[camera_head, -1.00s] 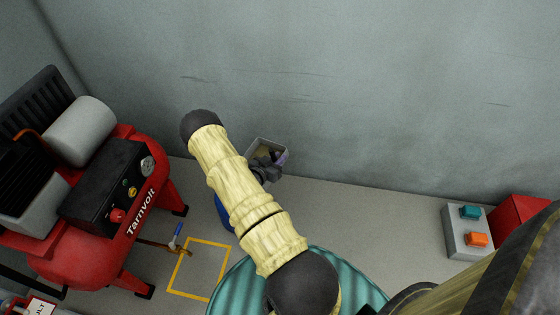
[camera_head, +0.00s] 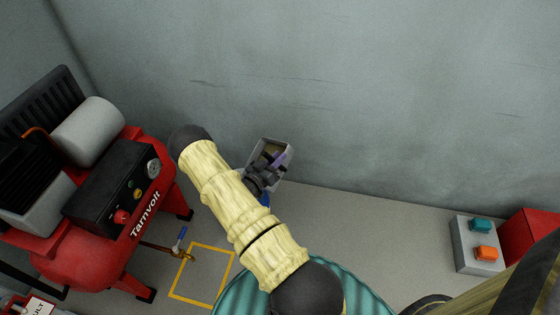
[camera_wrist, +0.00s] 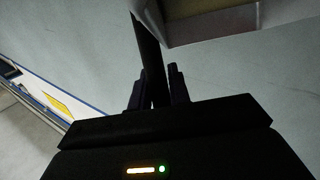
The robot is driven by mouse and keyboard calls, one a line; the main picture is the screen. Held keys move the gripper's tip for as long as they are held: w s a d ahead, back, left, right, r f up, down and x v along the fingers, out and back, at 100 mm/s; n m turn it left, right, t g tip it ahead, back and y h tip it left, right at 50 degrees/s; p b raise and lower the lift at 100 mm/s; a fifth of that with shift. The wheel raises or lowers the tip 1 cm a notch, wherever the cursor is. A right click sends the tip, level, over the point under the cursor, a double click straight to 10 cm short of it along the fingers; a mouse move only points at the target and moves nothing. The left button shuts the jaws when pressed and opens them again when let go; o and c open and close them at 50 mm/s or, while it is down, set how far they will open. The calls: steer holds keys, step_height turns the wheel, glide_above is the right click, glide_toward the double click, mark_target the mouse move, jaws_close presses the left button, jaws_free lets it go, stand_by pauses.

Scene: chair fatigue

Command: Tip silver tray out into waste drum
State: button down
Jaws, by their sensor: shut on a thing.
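The silver tray (camera_head: 286,150) is at the far end of my arm in the head view, raised in front of the grey wall. It looks tilted, with its open side facing the camera; something brownish and something purple show inside. My gripper (camera_head: 257,182) is shut on the tray's near lower side. In the wrist view the tray (camera_wrist: 200,25) is at the top right, beyond my gripper (camera_wrist: 158,92); the grip point is partly hidden. A bit of something blue (camera_head: 264,200) shows beside my arm, mostly hidden. I cannot tell whether it is the waste drum.
A red compressor (camera_head: 95,220) stands at the left, with a blue-handled valve by a yellow floor square (camera_head: 203,274). A teal ribbed round thing (camera_head: 240,295) is at the bottom, partly behind my arm. A button box (camera_head: 477,245) stands at the right. Grey floor lies between.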

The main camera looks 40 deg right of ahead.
steer(key=w+a+r+n+t+h+b, duration=0.2)
steer(key=a+n+b, duration=0.1)
steer(key=a, duration=0.2)
steer(key=w+a+r+n+t+h+b, duration=0.2)
steer(key=a+r+n+t+b, duration=0.1)
steer(key=a+n, duration=0.1)
steer(key=shift+a+h, duration=0.4)
steer(key=shift+a, duration=0.25)
stand_by(0.8)
steer(key=shift+t, duration=0.3)
